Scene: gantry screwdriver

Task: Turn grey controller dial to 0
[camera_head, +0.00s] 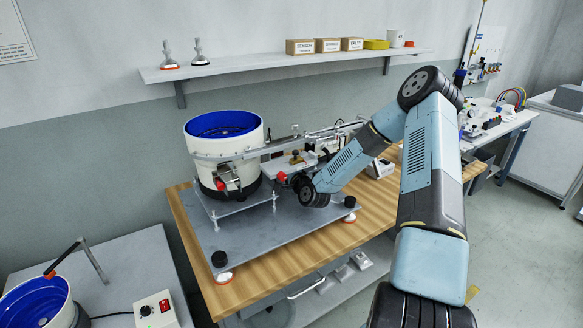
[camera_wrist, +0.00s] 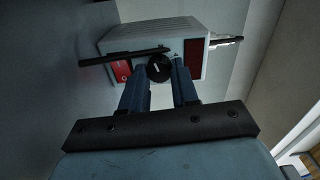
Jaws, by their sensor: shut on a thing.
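The grey controller (camera_wrist: 130,40) is a pale box that fills the upper middle of the wrist view. Its black round dial (camera_wrist: 159,68) has a white pointer mark, slightly slanted. My gripper (camera_wrist: 161,75) has its two dark blue fingers closed on either side of the dial, with the tips close to the box's face. The scale numbers around the dial cannot be read. In the head view my wrist bends down over the wooden table, and the fingers and dial are hidden behind it.
A red switch (camera_wrist: 121,70) and a dark red panel (camera_wrist: 194,52) flank the dial. A black bar (camera_wrist: 125,56) crosses the controller's face. In the head view, a bowl feeder (camera_head: 185,135) stands left of my wrist, and a wall shelf (camera_head: 270,65) hangs behind.

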